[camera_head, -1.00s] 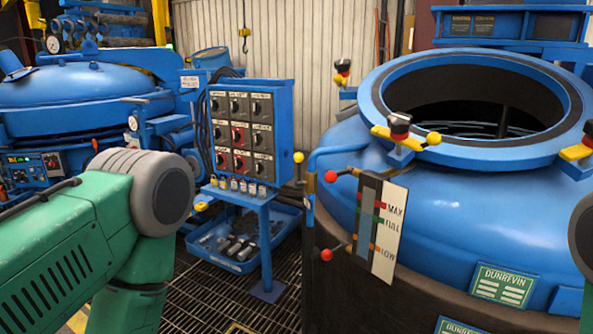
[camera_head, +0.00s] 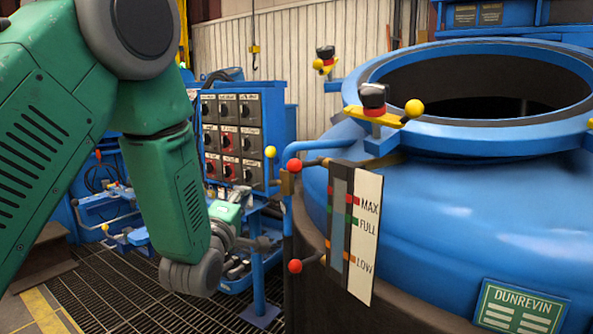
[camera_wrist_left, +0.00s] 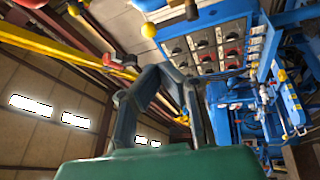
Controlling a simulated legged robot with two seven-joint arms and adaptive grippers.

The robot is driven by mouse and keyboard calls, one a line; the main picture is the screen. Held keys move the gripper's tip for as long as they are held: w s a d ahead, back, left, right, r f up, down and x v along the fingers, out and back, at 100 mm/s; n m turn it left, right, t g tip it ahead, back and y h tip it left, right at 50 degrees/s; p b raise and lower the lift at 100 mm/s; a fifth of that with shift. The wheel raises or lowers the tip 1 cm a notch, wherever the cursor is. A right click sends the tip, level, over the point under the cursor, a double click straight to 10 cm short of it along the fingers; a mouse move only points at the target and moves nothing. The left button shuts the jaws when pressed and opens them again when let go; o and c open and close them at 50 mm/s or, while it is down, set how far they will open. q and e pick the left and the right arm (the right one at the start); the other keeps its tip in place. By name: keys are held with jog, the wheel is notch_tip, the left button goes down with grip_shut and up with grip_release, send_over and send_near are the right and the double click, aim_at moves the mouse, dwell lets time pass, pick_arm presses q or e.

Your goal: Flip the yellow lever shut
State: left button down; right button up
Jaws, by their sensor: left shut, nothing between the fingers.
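A yellow ball-tipped lever (camera_head: 270,152) stands upright beside the blue furnace, left of the level gauge. A yellow ball (camera_wrist_left: 149,30) shows at the top of the left wrist view, beyond the fingers; it looks like this lever's knob. My left gripper (camera_head: 262,243) is below the lever in the head view, apart from it and partly hidden behind my wrist. Its dark fingers (camera_wrist_left: 177,80) are shut and empty in the left wrist view. My right gripper is not in view.
A yellow clamp (camera_head: 374,112) sits on the rim of the open furnace (camera_head: 470,190). A blue switch panel (camera_head: 277,110) stands behind the lever. Floor grating (camera_head: 125,295) lies below.

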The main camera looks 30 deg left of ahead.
pick_arm(q)
jog(key=r, duration=0.1)
send_near(269, 155)
jog(key=x, duration=0.8)
jog(key=shift+b, duration=0.35)
